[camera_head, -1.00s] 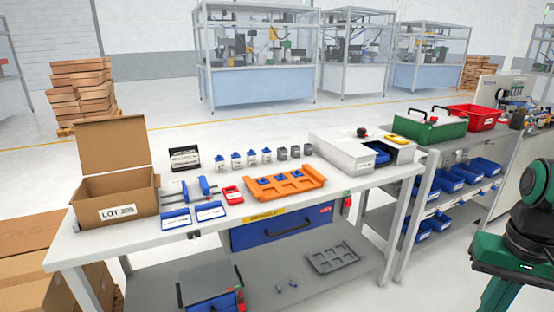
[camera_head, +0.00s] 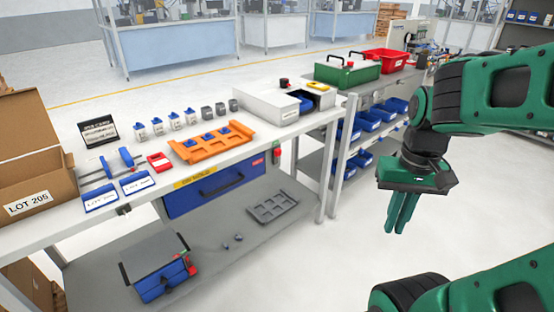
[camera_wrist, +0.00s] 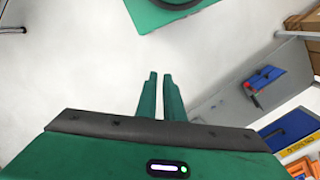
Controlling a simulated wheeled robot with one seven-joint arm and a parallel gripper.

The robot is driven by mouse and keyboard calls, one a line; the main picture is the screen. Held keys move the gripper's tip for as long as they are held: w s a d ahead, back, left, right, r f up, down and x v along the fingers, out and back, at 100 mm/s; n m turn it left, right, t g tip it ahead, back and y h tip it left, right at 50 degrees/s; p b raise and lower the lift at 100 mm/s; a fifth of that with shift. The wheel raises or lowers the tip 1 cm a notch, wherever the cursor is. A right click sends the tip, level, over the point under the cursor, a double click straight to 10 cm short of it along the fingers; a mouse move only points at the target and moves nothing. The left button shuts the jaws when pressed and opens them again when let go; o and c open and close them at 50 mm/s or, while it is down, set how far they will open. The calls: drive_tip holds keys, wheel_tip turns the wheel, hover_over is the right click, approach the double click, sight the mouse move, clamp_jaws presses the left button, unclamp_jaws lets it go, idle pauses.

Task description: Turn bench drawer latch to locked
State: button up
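The bench drawer (camera_head: 225,188) is blue with a dark handle and sits shut under the tabletop of the workbench (camera_head: 150,195). A small red mark (camera_head: 257,161) is on its upper right front. A red and green piece (camera_head: 277,152) hangs at the bench edge right of the drawer. I cannot tell which of these is the latch, or its position. My gripper (camera_head: 401,230) points down over open floor, right of the bench and well apart from the drawer. In the wrist view, its fingers (camera_wrist: 160,78) have a narrow gap and hold nothing. The drawer (camera_wrist: 287,130) shows at the right there.
On the bench are a cardboard box (camera_head: 50,170), an orange tray (camera_head: 205,150) and a white case (camera_head: 268,105). The lower shelf holds a blue and grey box (camera_head: 155,268) and a grey tray (camera_head: 272,207). A second bench with blue bins stands behind right. The floor in front is clear.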

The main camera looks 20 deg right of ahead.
drive_tip(key=o, duration=0.5)
drive_tip(key=shift+s+r, duration=0.2)
drive_tip(key=shift+s, duration=0.1)
drive_tip(key=shift+o, duration=1.1)
drive_tip(key=w+f+n+t, duration=0.1)
drive_tip(key=w+n, duration=0.1)
drive_tip(key=w, duration=0.6)
drive_tip(key=w+d+f+n+t, duration=0.1)
drive_tip(key=w+f+n+t, duration=0.1)
drive_tip(key=w, duration=0.5)
drive_tip(key=shift+w+n, duration=0.35)
drive_tip(key=shift+n, duration=0.15)
drive_tip(key=n+t+y, duration=0.4)
drive_tip(key=n+t, duration=0.1)
drive_tip(key=t, duration=0.5)
approach(280, 152)
drive_tip(key=x, duration=0.9)
drive_tip(key=shift+a, duration=0.1)
clamp_jaws()
